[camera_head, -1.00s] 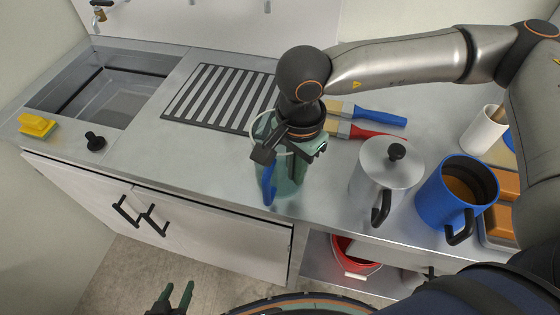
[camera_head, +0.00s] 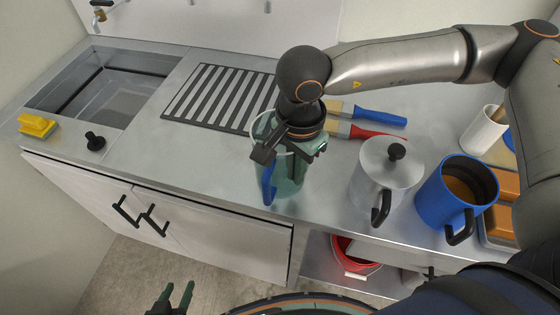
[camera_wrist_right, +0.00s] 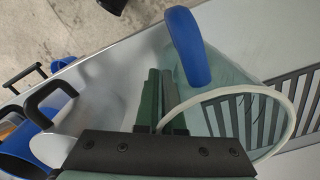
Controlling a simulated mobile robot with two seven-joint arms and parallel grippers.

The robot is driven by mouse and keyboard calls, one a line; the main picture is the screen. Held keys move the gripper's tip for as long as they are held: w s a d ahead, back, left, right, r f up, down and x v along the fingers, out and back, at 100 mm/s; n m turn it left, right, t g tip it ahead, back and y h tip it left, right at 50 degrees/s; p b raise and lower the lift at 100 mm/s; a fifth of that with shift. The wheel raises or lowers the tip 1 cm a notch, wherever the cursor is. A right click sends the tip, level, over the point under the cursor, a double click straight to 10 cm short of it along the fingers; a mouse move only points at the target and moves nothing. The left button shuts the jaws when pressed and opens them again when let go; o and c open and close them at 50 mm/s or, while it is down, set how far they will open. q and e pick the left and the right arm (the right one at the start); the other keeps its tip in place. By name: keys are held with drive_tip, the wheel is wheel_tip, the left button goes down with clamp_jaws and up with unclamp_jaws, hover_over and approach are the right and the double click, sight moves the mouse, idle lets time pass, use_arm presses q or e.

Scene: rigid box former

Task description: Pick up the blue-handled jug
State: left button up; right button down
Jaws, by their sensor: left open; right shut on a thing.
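The blue-handled jug (camera_head: 290,178) is a clear greenish vessel standing near the front edge of the steel counter. Its blue handle (camera_head: 268,184) faces the front left. In the right wrist view the blue handle (camera_wrist_right: 189,45) and the pale round rim (camera_wrist_right: 285,100) show close up. My right gripper (camera_head: 300,148) is over the jug from above, shut on its wall; the fingers (camera_wrist_right: 160,98) partly hide the contact. I cannot tell whether the jug's base is off the counter. My left gripper (camera_head: 174,298) is open and empty at the bottom edge, low in front of the cabinets.
A grey lidded pot (camera_head: 384,172) and a blue pot (camera_head: 440,194) with black handles stand right of the jug. Two brushes, blue (camera_head: 378,117) and red (camera_head: 372,132), lie behind. A slotted drainer (camera_head: 168,110) and sink (camera_head: 60,85) are left. The counter's front left is mostly clear.

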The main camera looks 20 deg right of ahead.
drive_tip(key=shift+r, duration=0.1)
drive_tip(key=shift+r, duration=0.5)
drive_tip(key=s+a+r+b, duration=0.2)
drive_tip(key=s+a+r, duration=0.5)
drive_tip(key=s+r, duration=0.5)
use_arm(q)
wheel_tip(320, 180, up, 5)
drive_tip(key=p, duration=0.7)
drive_tip(key=shift+a+r, duration=0.1)
drive_tip(key=shift+r, duration=0.1)
use_arm(e)
drive_tip(key=w+d+f+n, duration=0.3)
drive_tip(key=w+d+n, duration=0.3)
drive_tip(key=w, duration=0.1)
drive_tip(key=w+d+f+n, duration=0.4)
drive_tip(key=w+d+n, duration=0.2)
drive_tip(key=w+d, duration=0.1)
drive_tip(key=shift+f, duration=0.1)
